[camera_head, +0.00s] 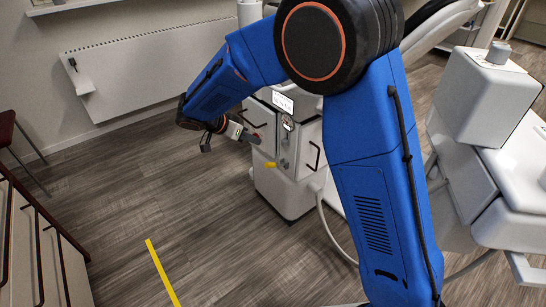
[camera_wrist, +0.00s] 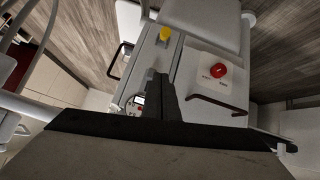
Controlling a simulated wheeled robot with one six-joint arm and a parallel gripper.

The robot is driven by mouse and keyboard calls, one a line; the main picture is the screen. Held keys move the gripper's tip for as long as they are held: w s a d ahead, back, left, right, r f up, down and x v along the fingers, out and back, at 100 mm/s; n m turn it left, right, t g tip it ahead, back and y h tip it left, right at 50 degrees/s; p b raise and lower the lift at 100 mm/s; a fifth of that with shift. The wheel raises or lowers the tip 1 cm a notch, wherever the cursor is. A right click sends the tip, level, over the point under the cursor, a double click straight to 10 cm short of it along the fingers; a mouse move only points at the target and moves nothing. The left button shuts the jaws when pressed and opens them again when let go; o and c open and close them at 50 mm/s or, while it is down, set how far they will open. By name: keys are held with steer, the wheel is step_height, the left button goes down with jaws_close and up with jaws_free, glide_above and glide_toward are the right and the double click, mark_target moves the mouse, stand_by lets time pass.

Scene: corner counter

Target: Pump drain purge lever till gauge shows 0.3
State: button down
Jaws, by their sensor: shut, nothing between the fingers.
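A white cabinet unit (camera_head: 283,185) stands on the floor behind my arm. A small round gauge (camera_head: 288,124) is on its front; its reading is too small to tell. A yellow-tipped part (camera_head: 270,165), which looks like the lever, sticks out below the gauge. Its yellow knob also shows in the wrist view (camera_wrist: 165,34). My gripper (camera_head: 250,136) is shut and empty at the cabinet's front, above and left of the yellow tip. In the wrist view its dark fingers (camera_wrist: 164,88) point towards the yellow knob, with no clear contact.
A red knob (camera_wrist: 217,70) sits on a white panel near a dark handle (camera_wrist: 222,106). A small display (camera_head: 282,100) is on the cabinet's upper front. A white hose (camera_head: 330,228) hangs at the right. Floor at the left, around a yellow strip (camera_head: 160,270), is clear.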

steer(key=shift+w+a, duration=0.1)
stand_by(0.3)
glide_above(275, 165)
steer(key=w+a, duration=0.1)
steer(key=a, duration=0.1)
step_height(275, 165, down, 7)
steer(key=shift+s+a+f, duration=0.15)
steer(key=shift+a+f, duration=0.1)
steer(key=shift+f, duration=0.35)
steer(key=shift+s+a+f, duration=0.15)
steer(key=shift+a+f, duration=0.05)
steer(key=shift+f, duration=0.4)
steer(key=shift+s+a+f, duration=0.1)
steer(key=shift+s+f, duration=0.15)
steer(key=shift+f, duration=0.25)
steer(key=shift+a+f, duration=0.1)
steer(key=shift+a, duration=0.1)
